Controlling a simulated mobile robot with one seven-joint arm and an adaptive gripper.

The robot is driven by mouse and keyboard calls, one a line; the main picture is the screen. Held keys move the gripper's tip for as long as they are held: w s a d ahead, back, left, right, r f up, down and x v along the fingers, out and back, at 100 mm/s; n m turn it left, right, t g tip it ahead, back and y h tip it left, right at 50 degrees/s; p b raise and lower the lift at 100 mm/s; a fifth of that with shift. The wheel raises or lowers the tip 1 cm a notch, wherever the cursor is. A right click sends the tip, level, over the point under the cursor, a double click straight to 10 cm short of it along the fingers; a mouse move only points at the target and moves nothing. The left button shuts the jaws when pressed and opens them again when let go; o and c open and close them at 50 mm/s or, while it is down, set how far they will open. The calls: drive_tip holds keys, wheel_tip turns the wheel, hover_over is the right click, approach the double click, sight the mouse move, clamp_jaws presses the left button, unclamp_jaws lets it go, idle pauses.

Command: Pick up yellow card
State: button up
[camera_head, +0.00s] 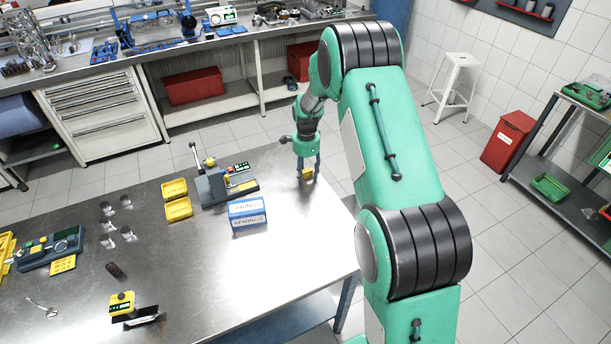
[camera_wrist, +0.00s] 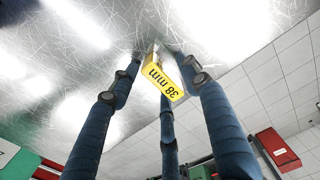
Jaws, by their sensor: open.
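The yellow card (camera_head: 307,174), marked "38 mm", is at the far right end of the steel table. It also shows in the wrist view (camera_wrist: 163,76), tilted, between the blue fingers. My gripper (camera_head: 304,180) points down at the table around the card. In the wrist view my gripper (camera_wrist: 160,62) has its fingers spread, with gaps visible between them and the card. I cannot tell whether any fingertip touches it. The card's lower end is near the table surface in that view.
The steel table (camera_head: 215,265) has bare room around the card. To its left stand a blue-and-white springs box (camera_head: 247,212), a grey device (camera_head: 212,188) and two yellow trays (camera_head: 175,190). The table's right edge is close to the card. A yellow-topped device (camera_head: 122,304) stands at the front.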

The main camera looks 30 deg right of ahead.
sight(306, 171)
idle(0.5)
drive_tip(key=c, duration=1.1)
drive_tip(key=shift+c, duration=0.2)
drive_tip(key=shift+r, duration=0.15)
drive_tip(key=shift+c, duration=0.2)
drive_tip(key=shift+r, duration=0.5)
wheel_tip(306, 171, up, 2)
drive_tip(key=shift+r+p, duration=0.1)
drive_tip(key=shift+p, duration=0.2)
drive_tip(key=s+a, duration=0.1)
drive_tip(key=s, duration=0.4)
drive_tip(key=s+a+r, duration=0.1)
drive_tip(key=s, duration=0.4)
drive_tip(key=s+a+p, duration=0.1)
drive_tip(key=s, duration=0.4)
drive_tip(key=shift+s+a+r, duration=0.25)
drive_tip(key=shift+s+a, duration=0.05)
